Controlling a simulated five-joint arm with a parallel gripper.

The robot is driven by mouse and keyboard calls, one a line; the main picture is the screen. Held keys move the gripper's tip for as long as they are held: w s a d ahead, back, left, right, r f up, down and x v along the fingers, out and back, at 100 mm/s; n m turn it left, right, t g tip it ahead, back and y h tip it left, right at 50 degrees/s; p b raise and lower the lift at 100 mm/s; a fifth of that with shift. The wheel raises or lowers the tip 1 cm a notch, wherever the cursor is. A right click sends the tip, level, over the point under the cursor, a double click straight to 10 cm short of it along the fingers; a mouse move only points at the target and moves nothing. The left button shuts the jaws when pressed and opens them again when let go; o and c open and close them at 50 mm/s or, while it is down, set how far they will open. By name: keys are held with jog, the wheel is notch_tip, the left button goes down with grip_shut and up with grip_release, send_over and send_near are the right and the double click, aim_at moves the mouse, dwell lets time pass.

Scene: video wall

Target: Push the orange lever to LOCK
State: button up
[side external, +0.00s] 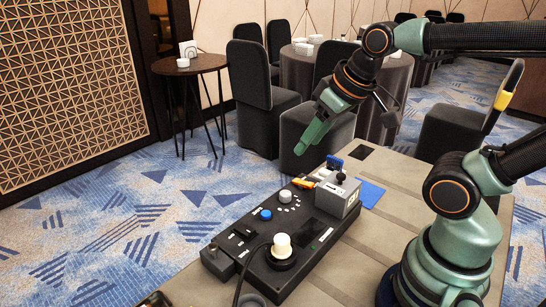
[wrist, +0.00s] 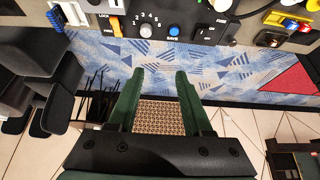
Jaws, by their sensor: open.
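The orange lever (side external: 303,183) is on the dark control panel (side external: 228,228), at its far end beside a grey box. In the wrist view the orange lever (wrist: 115,27) shows at the top left, just below and right of a LOCK label (wrist: 103,16). I cannot tell exactly how far it is turned. My gripper (side external: 308,140) is above the far end of the panel, apart from the lever. In the wrist view my gripper (wrist: 159,72) has its two green fingers spread, with nothing between them. Its tips are below the panel edge in the picture.
A blue knob (side external: 266,214) and a large white knob (side external: 282,245) stand on the panel, with a black cable nearby. The grey box (side external: 338,197) beside the lever has blue and black parts on top. A blue sheet (side external: 371,194) lies on the table. The air around my gripper is clear.

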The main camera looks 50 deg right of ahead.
grip_shut()
dwell(1.6)
